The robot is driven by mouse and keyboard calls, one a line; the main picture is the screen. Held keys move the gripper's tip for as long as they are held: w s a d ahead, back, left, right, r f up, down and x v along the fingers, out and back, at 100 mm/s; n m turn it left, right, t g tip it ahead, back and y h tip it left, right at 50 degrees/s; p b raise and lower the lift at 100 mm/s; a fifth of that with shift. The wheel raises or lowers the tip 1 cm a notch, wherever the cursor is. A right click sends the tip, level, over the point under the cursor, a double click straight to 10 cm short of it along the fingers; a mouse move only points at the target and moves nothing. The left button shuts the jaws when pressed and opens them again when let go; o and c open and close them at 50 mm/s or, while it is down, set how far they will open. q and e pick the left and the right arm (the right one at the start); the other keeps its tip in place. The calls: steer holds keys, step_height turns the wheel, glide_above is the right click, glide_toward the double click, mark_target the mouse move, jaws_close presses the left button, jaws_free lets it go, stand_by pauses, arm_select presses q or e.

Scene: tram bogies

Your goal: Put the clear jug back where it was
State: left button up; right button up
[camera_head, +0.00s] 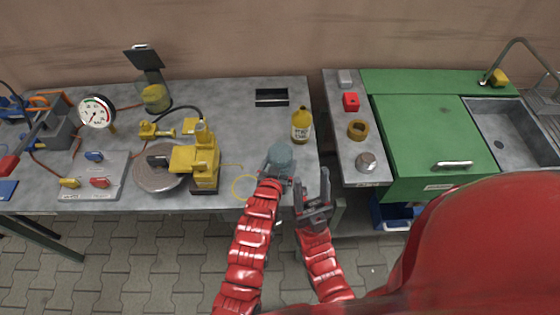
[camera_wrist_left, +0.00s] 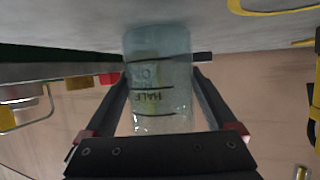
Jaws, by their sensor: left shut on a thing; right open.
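The clear jug (camera_head: 280,156) is a bluish see-through vessel near the front right of the grey bench. My left gripper (camera_head: 275,178) is shut on it. In the left wrist view the jug (camera_wrist_left: 158,85) sits between the two fingers, with dark lines and upside-down lettering, as the view is inverted. I cannot tell whether its base touches the bench. A yellow ring outline (camera_head: 234,188) lies on the bench left of the jug, apart from it, and shows in the left wrist view (camera_wrist_left: 234,8). My right gripper (camera_head: 313,192) is open and empty at the bench's front right corner.
A yellow bottle (camera_head: 300,126) stands behind and right of the jug. A yellow pump-like machine (camera_head: 204,165) stands left of the ring. A dark tray (camera_head: 272,97) lies at the back. A gap separates the bench from the green cabinet (camera_head: 425,140).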

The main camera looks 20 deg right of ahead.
arm_select(q)
steer(key=shift+f, duration=0.1)
steer(key=o, duration=1.1)
steer(key=shift+c, duration=0.2)
steer(key=b+v, duration=0.2)
steer(key=v, duration=1)
